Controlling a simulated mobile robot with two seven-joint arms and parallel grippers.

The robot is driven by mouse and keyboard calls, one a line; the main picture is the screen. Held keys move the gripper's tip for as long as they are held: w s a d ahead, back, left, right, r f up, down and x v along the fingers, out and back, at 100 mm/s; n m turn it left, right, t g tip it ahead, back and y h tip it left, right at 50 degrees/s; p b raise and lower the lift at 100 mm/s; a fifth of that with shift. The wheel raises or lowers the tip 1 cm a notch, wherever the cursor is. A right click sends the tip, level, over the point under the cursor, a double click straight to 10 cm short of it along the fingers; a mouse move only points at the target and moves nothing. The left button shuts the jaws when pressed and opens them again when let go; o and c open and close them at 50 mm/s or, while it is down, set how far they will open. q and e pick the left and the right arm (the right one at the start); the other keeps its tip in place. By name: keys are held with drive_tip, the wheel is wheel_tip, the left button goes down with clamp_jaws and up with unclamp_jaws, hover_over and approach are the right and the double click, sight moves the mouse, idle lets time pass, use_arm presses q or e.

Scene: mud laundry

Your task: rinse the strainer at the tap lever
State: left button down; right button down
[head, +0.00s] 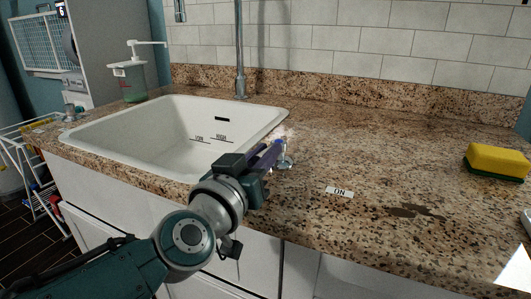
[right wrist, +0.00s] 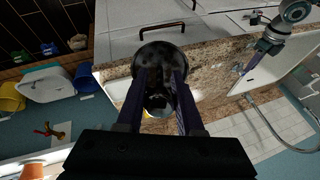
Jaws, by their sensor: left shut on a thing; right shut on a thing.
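The tap lever (head: 285,159) is a small metal fitting on the granite counter, just right of the white sink (head: 150,112). My left gripper (head: 275,152) is shut at the lever, its dark fingers covering part of it. In the right wrist view my left gripper (right wrist: 262,46) shows at upper right. My right gripper (right wrist: 160,78) is shut on the strainer (right wrist: 160,54), a round dark bowl with a mottled surface. The strainer and right gripper are outside the head view. The metal spout pipe (head: 240,50) rises behind the sink; no running water shows.
An "ON" label (head: 339,192) lies right of the lever, near a dark stain (head: 415,211). A yellow-green sponge (head: 497,162) sits at far right. A soap dispenser (head: 130,80) stands behind the sink's left corner. The counter between lever and sponge is mostly clear.

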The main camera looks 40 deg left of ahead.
drive_tip(key=shift+r, duration=0.1)
idle(0.8)
use_arm(q)
drive_tip(key=shift+r+n+y+p, duration=0.1)
drive_tip(key=shift+n+y+p, duration=0.2)
drive_tip(key=shift+y+p, duration=0.2)
use_arm(e)
drive_tip(key=shift+r, duration=0.35)
use_arm(q)
drive_tip(key=shift+w+d+n+g+y+p, duration=0.1)
drive_tip(key=shift+d+n+g+y+p, duration=0.2)
drive_tip(key=shift+n+y, duration=0.1)
use_arm(e)
drive_tip(key=shift+d+r, duration=0.3)
drive_tip(key=shift+r, duration=0.05)
use_arm(q)
drive_tip(key=shift+w+d+n+g+y, duration=0.15)
drive_tip(key=shift+d+n+g+y, duration=0.35)
drive_tip(key=shift+y, duration=0.5)
use_arm(e)
drive_tip(key=shift+w+d+r, duration=0.2)
drive_tip(key=shift+w+d, duration=0.05)
drive_tip(key=shift+d, duration=0.15)
use_arm(q)
drive_tip(key=shift+a, duration=0.1)
drive_tip(key=c, duration=0.8)
unclamp_jaws()
